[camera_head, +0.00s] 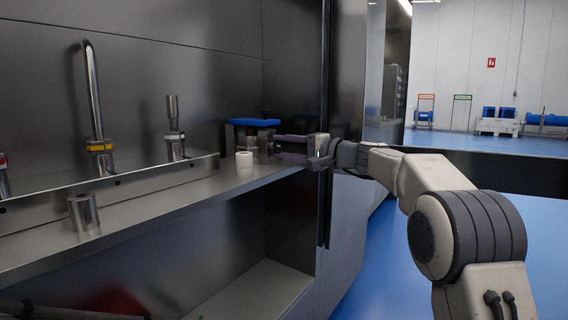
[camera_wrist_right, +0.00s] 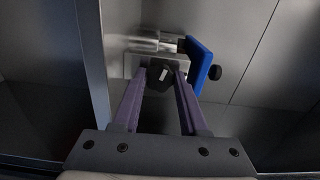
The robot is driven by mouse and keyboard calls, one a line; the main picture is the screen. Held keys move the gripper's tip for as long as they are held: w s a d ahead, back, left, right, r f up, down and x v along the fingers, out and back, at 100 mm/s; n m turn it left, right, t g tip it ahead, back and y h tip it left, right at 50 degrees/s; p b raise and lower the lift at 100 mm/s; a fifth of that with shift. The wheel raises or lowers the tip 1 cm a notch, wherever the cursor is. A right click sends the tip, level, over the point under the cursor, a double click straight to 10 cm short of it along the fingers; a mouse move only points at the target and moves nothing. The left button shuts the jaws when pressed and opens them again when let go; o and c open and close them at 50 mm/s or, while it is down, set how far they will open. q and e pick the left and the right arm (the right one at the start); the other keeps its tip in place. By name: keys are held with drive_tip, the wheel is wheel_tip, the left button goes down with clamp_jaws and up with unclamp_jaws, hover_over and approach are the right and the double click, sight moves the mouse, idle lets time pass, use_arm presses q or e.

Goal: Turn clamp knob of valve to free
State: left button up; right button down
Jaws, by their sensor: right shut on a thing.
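The valve (camera_head: 240,132) stands at the right end of the steel ledge, with a blue handle (camera_head: 255,122) on top. In the right wrist view the blue handle (camera_wrist_right: 200,64) is at the right of the pale metal valve body (camera_wrist_right: 146,45). The dark clamp knob (camera_wrist_right: 159,77), with a white mark on its face, sits between my purple fingertips. My right gripper (camera_head: 280,146) reaches the valve from the right. In the wrist view the right gripper (camera_wrist_right: 160,84) is shut on the knob. My left gripper is not in view.
A white ring-like piece (camera_head: 244,164) stands on the ledge (camera_head: 150,202) close to the valve. A steel cylinder (camera_head: 84,213), a curved pipe (camera_head: 95,95) and an upright fitting (camera_head: 174,125) are farther left. A dark upright post (camera_head: 325,120) stands close by my right gripper.

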drive_tip(key=n+b, duration=0.1)
drive_tip(key=n, duration=0.1)
drive_tip(key=n+b, duration=0.1)
drive_tip(key=b, duration=0.1)
drive_tip(key=n+b, duration=0.1)
drive_tip(key=n, duration=0.1)
drive_tip(key=shift+f+n+b, duration=0.3)
drive_tip(key=shift+f, duration=0.05)
drive_tip(key=shift+r+n+b, duration=0.1)
drive_tip(key=shift+n+b, duration=0.6)
drive_tip(key=shift+n, duration=0.5)
drive_tip(key=shift+n+b, duration=0.5)
drive_tip(key=shift+n, duration=0.7)
drive_tip(key=shift+r, duration=0.1)
drive_tip(key=shift+c, duration=2.2)
unclamp_jaws()
drive_tip(key=shift+s+d, duration=0.15)
drive_tip(key=shift+d, duration=0.1)
drive_tip(key=b+v, duration=0.1)
drive_tip(key=v, duration=0.9)
drive_tip(key=shift+b, duration=0.35)
